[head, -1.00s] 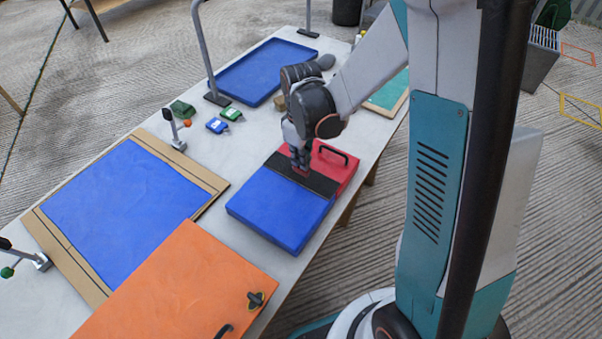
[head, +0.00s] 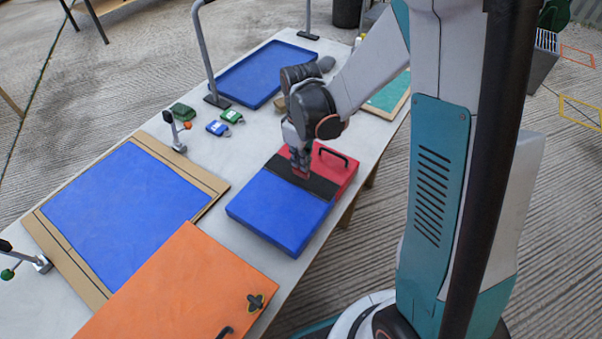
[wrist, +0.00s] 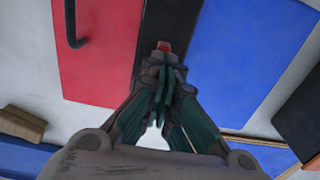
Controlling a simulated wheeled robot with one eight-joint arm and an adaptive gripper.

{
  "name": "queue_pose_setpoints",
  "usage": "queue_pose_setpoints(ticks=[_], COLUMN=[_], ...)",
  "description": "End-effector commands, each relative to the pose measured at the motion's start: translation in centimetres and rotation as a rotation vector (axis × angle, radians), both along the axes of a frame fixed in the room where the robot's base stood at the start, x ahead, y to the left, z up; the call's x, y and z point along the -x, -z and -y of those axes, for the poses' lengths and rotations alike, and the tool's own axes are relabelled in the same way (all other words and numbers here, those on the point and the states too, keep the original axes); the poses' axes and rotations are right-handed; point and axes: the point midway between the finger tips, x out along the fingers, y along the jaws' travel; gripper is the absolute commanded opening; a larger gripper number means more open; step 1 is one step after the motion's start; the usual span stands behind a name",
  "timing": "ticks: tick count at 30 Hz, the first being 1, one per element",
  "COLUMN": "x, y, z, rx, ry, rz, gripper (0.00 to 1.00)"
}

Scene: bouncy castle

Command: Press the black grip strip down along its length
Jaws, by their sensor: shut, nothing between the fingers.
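The black grip strip (head: 318,185) runs across a padded block between its blue panel (head: 278,212) and its red panel (head: 334,165). In the wrist view the strip (wrist: 170,22) runs up from my fingertips, with red to its left and blue to its right. My gripper (head: 300,174) points down over the strip, away from its near right end. Its fingers are shut and empty. In the wrist view the fingertips (wrist: 163,48) lie over the strip. I cannot tell whether they touch it. My fingers hide part of the strip.
A black handle (head: 332,150) stands up from the red panel near my gripper. An orange panel (head: 180,285) and a blue sheet on a tan board (head: 205,180) lie to the left. A blue tray (head: 262,72) is behind. Small blue and green pouches (head: 217,127) lie beyond.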

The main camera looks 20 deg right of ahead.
Motion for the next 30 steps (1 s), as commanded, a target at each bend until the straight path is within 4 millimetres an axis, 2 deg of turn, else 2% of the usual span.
queue_pose_setpoints(ticks=[18,30], x=[0.0,0.0], y=[-4.7,-4.8], z=[0.0,0.0], rx=[0.0,0.0], ry=[0.0,0.003], rz=[0.0,0.0], gripper=[0.0,0.0])
